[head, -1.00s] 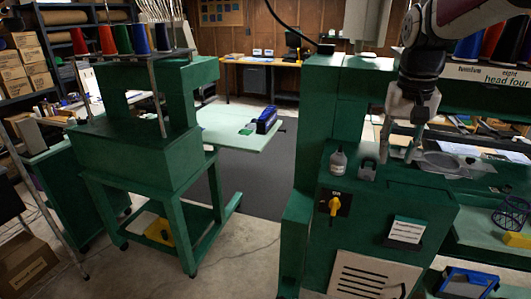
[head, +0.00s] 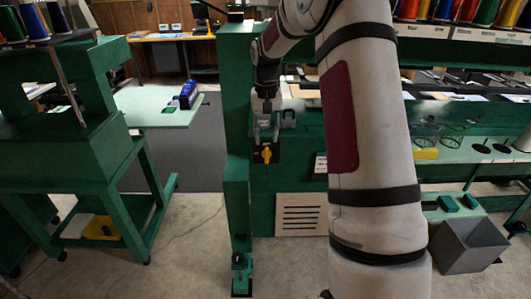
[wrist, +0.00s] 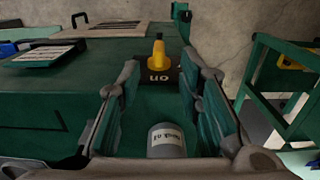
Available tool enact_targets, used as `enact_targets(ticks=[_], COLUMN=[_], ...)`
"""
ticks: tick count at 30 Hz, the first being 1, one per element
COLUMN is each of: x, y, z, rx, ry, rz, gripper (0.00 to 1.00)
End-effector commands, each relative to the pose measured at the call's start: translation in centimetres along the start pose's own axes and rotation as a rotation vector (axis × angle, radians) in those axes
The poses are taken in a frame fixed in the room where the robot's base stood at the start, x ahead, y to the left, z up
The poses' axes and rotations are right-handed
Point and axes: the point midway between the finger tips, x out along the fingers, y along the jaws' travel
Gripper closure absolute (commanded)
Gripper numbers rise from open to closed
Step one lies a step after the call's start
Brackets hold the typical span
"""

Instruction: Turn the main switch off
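The main switch is a yellow knob (head: 266,154) on a black plate, on the front face of the green machine. In the wrist view the knob (wrist: 158,59) stands out beyond my fingertips, with "ON" lettering on its plate. My gripper (wrist: 160,78) is open, its two fingers apart on either side of the line to the knob, with no contact visible. A grey labelled bottle (wrist: 166,140) shows between the fingers, with gaps on both sides.
A grey bracket-like thing (head: 287,118) stands right of my gripper on the machine ledge. A white card (head: 320,164) is right of the switch. A green stand (wrist: 282,95) is at the right in the wrist view. A grey bin (head: 470,245) sits on the floor at right.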

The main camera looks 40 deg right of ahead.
Motion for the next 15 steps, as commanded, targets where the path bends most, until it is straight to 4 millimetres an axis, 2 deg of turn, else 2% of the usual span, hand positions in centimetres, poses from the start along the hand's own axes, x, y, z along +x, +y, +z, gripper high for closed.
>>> enact_targets(ticks=[1,6,9,15], x=[1.1,4.2,5.5,7.0], y=[0.0,0.0,0.0,0.0], z=[0.2,0.1,0.1,0.1], rx=[0.0,-0.001,0.0,0.0], ry=[-0.005,-0.004,-0.003,-0.001], rz=[0.0,0.0,-0.001,0.0], gripper=[0.68,0.68,0.68,0.68])
